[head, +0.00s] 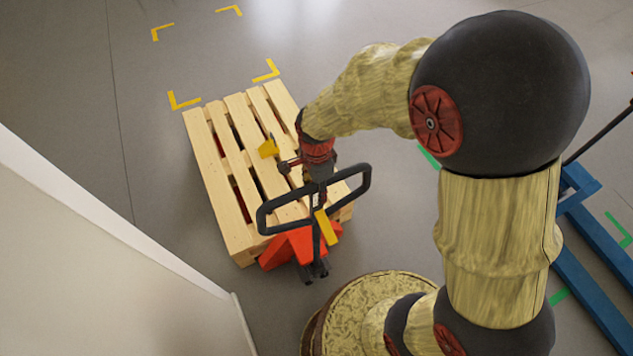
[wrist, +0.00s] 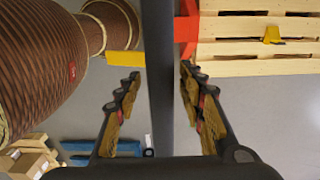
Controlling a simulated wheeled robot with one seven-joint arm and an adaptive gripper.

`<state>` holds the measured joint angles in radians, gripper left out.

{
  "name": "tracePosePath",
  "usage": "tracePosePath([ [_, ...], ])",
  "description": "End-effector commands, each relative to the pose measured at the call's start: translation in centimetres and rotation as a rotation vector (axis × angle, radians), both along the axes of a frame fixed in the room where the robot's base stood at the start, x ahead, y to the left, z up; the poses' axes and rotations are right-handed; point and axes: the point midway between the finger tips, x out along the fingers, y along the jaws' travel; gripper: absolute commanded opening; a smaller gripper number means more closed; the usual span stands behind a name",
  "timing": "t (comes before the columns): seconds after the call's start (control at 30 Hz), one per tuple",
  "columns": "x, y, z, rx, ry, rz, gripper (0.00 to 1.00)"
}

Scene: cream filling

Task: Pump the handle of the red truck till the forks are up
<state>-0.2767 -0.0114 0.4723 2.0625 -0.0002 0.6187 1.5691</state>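The red truck (head: 288,245) stands with its forks under a wooden pallet (head: 196,150). Red shows between the slats; the forks' height cannot be told. Its black loop handle (head: 366,183) stands up at the near end of the pallet. My gripper (head: 320,187) is at the middle of the handle, pointing down. In the wrist view a black bar of the handle (wrist: 158,60) runs between the two fingers of my gripper (wrist: 160,72). The fingers are spread, with a thin gap on each side of the bar. The red body (wrist: 187,35) and pallet (wrist: 240,66) show beyond.
A blue truck (head: 590,285) stands at the right. A white wall (head: 100,250) is at the lower left. Yellow corner marks (head: 180,101) lie on clear floor beyond the pallet. Cardboard boxes (wrist: 28,160) show at the wrist view's lower left.

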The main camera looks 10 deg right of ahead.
Motion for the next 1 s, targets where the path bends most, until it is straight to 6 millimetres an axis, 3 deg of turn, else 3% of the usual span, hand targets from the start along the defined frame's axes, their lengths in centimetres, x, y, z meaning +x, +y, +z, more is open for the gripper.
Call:
tracePosePath([
  [0.2, 0.0, 0.0, -3.2, -0.001, 0.003, 0.001, 0.39],
  [0.4, 0.0, 0.0, -4.7, 0.0, 0.0, 0.001, 0.39],
  [0.73, 0.0, 0.0, -4.9, 0.0, -0.001, 0.001, 0.39],
  [1.0, 0.0, 0.0, -4.9, 0.0, -0.001, 0.001, 0.23],
])
